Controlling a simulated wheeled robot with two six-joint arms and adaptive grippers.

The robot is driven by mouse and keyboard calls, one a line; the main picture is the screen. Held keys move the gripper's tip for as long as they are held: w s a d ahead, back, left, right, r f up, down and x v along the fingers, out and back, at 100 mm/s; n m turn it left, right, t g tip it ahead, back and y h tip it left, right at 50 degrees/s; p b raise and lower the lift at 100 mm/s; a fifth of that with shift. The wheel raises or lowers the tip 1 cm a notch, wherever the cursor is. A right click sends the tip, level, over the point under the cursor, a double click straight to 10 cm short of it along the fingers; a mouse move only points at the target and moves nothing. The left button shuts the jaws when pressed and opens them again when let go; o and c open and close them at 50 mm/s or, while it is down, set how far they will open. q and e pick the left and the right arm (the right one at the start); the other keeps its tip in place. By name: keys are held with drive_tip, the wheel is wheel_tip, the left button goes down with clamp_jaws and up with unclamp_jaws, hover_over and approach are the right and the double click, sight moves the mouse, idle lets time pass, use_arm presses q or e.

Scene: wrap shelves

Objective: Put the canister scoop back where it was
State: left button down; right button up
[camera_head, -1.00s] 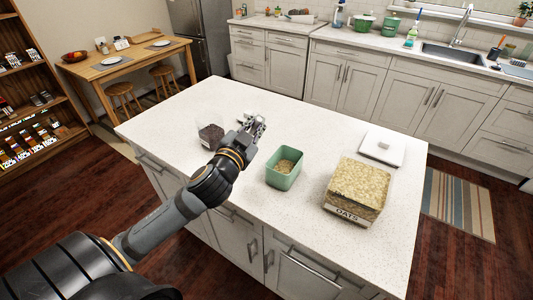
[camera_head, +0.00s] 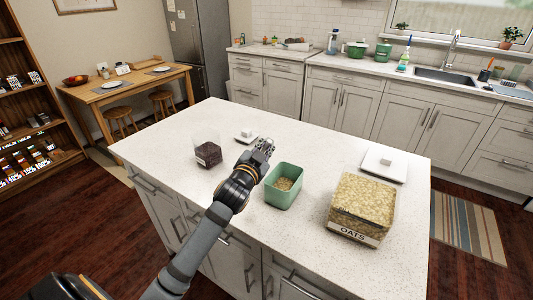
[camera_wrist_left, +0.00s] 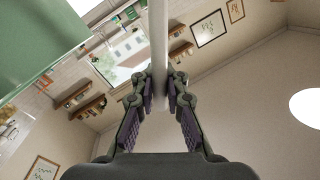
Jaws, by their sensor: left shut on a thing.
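My left gripper (camera_head: 263,146) is above the counter, just behind and left of the green container (camera_head: 270,193). It is shut on a thin, pale thing, which I take to be the scoop (camera_wrist_left: 159,45); its far end runs out of the wrist view. In the head view the scoop cannot be made out at the fingers. A smaller clear canister (camera_head: 207,153) with dark contents stands on the left. My right gripper is not in view.
A white square lid (camera_head: 384,163) with a knob lies behind the oats canister. A smaller lid (camera_head: 244,136) lies behind my left gripper. The pale counter (camera_head: 310,140) is clear between the two lids and along its front left.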

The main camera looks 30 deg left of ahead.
use_arm(q)
wheel_tip(320, 180, down, 3)
drive_tip(key=shift+r, duration=0.2)
drive_tip(key=c, duration=1.4)
unclamp_jaws()
drive_tip(key=shift+s+d+r, duration=0.1)
drive_tip(key=shift+s+d, duration=0.15)
drive_tip(key=shift+s, duration=1.75)
drive_tip(key=shift+s+d, duration=0.25)
drive_tip(key=shift+s, duration=1.8)
drive_tip(key=shift+s+d+r, duration=0.1)
drive_tip(key=shift+s+d, duration=0.15)
drive_tip(key=shift+s, duration=1.75)
